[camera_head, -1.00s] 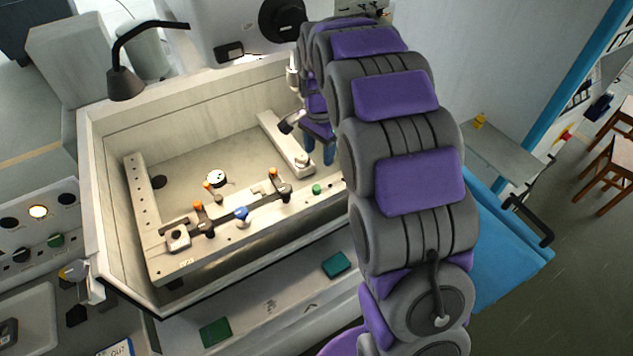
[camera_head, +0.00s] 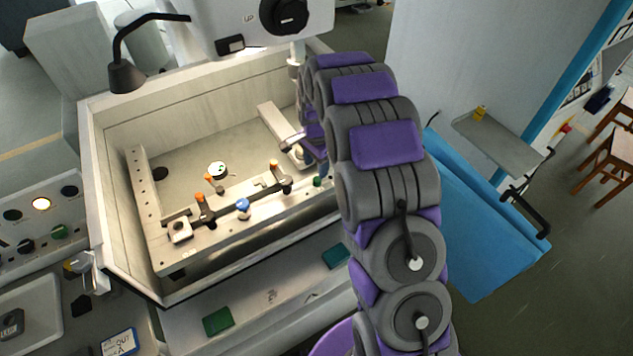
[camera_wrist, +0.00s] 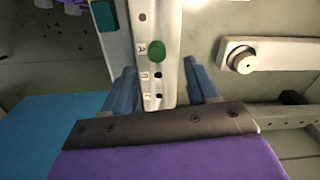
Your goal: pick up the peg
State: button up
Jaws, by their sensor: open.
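A small green peg (camera_head: 317,181) stands in the front rail (camera_head: 263,220) of the machine tank, near its right end. In the wrist view the green round head of the peg (camera_wrist: 157,50) sits on the pale rail (camera_wrist: 165,18), beside lettered holes. My gripper (camera_wrist: 159,66) is open, its two blue fingers apart on either side of the rail, with nothing held. The green head shows between and slightly beyond the fingertips. In the head view my arm hides most of the gripper.
Clamps with orange knobs (camera_head: 200,198) and a blue knob (camera_head: 243,204) stand along the front rail. A block with a round boss (camera_wrist: 243,62) lies right of the fingers. The tank's walls (camera_head: 92,190) surround the work area.

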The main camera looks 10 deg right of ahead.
aim_at(316, 179)
jog(key=shift+s+f, duration=0.2)
jog(key=shift+f, duration=2.7)
jog(key=shift+c, duration=0.3)
grip_shut()
